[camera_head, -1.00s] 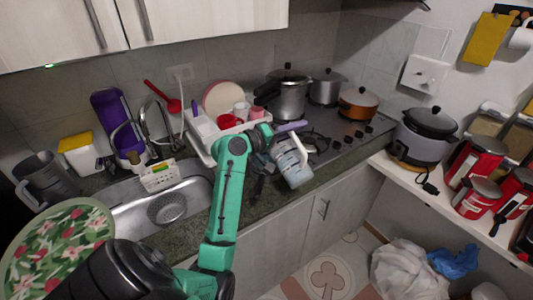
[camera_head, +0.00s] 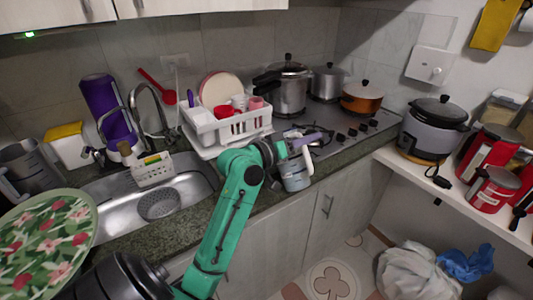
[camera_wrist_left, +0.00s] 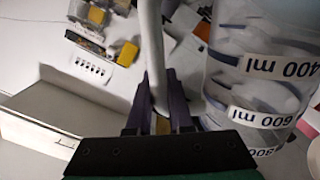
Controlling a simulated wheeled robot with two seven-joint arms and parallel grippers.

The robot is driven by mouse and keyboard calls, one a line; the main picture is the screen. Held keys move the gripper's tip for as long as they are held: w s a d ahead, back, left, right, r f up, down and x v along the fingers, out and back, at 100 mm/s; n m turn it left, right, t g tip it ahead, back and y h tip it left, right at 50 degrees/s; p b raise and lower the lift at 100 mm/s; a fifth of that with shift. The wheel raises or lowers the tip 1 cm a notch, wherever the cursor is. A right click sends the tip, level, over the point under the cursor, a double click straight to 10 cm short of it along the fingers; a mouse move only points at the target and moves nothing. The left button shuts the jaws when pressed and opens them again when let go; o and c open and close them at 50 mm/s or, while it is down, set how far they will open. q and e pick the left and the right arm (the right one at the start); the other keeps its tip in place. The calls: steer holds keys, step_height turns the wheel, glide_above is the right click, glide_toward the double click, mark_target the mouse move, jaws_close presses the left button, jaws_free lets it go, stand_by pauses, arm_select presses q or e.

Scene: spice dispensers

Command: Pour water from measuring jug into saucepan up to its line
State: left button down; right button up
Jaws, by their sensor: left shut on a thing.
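The measuring jug (camera_head: 295,177) is a clear container with printed marks, held near the counter's front edge beside the stove. Its wall with 400, 600 and 800 ml labels fills the right of the left wrist view (camera_wrist_left: 255,95). My left gripper (camera_head: 290,148) is shut on the jug's pale handle (camera_wrist_left: 152,45), with purple fingers on both sides of it. I cannot tell the water level in the jug. On the stove stand a lidded silver pot (camera_head: 327,83) and a lidded orange pot (camera_head: 361,98); I cannot tell which pot is the saucepan. My right gripper is not in view.
A pressure cooker (camera_head: 288,93) stands at the back left of the stove (camera_head: 335,130). A white dish rack (camera_head: 218,128) and the sink (camera_head: 190,185) are to the left. A rice cooker (camera_head: 432,130) and red canisters (camera_head: 487,150) crowd the right shelf.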

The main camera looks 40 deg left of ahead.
arm_select(q)
steer(key=s+d+f+m+b, duration=0.2)
steer(key=d+f+m+b, duration=0.3)
steer(key=d+m+b, duration=0.15)
steer(key=shift+m, duration=0.45)
step_height(320, 180, up, 5)
steer(key=p, duration=0.6)
steer(key=shift+s+r, duration=0.1)
